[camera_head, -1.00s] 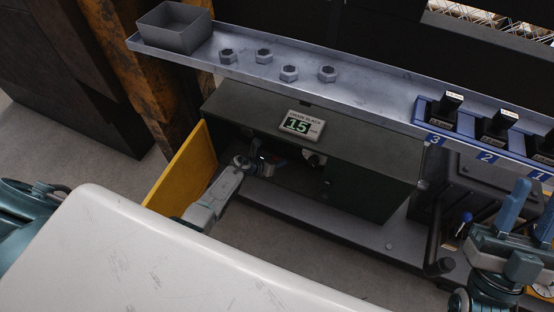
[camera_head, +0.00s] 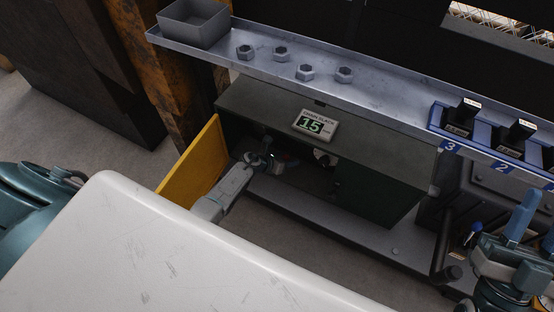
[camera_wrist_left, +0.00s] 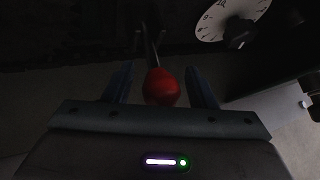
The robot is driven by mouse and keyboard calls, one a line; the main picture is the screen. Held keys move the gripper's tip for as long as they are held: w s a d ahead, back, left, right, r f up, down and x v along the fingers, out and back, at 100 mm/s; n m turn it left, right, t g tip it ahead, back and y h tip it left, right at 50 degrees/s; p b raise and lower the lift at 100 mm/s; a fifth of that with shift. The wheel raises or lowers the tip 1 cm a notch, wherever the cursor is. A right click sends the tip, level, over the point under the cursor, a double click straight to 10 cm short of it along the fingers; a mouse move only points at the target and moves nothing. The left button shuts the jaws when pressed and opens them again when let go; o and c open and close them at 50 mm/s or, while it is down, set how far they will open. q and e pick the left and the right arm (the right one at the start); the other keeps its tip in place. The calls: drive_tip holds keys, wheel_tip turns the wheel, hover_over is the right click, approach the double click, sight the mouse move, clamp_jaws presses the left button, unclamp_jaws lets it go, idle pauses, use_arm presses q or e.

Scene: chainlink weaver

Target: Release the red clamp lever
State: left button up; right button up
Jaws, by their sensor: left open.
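The red clamp lever (camera_wrist_left: 161,87) shows in the left wrist view as a red ball knob on a thin dark shaft. My left gripper (camera_wrist_left: 161,88) is open, with one finger on each side of the knob. Visible gaps separate the knob from both fingers. In the head view my left gripper (camera_head: 274,158) reaches into the dark open cabinet (camera_head: 385,190); the lever cannot be made out clearly there. My right gripper (camera_head: 532,222) is open and empty at the right edge.
The open yellow door (camera_head: 190,166) stands left of my left arm. A display reading 15 (camera_head: 313,125) sits on the cabinet top. A shelf (camera_head: 385,97) above holds several hex nuts and a grey bin (camera_head: 194,24). A white dial (camera_wrist_left: 222,18) is beyond the lever.

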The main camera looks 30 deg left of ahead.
use_arm(q)
drive_tip(key=p+v, duration=0.4)
drive_tip(key=v, duration=0.6)
drive_tip(key=shift+s, duration=0.2)
use_arm(e)
wheel_tip(320, 180, down, 22)
drive_tip(key=s+a+m+g+h, duration=0.1)
drive_tip(key=s+m+g, duration=0.1)
drive_tip(key=g, duration=1.2)
drive_tip(key=shift+s+f+g, duration=0.2)
drive_tip(key=shift+g, duration=0.1)
use_arm(q)
drive_tip(key=shift+a+r, duration=0.1)
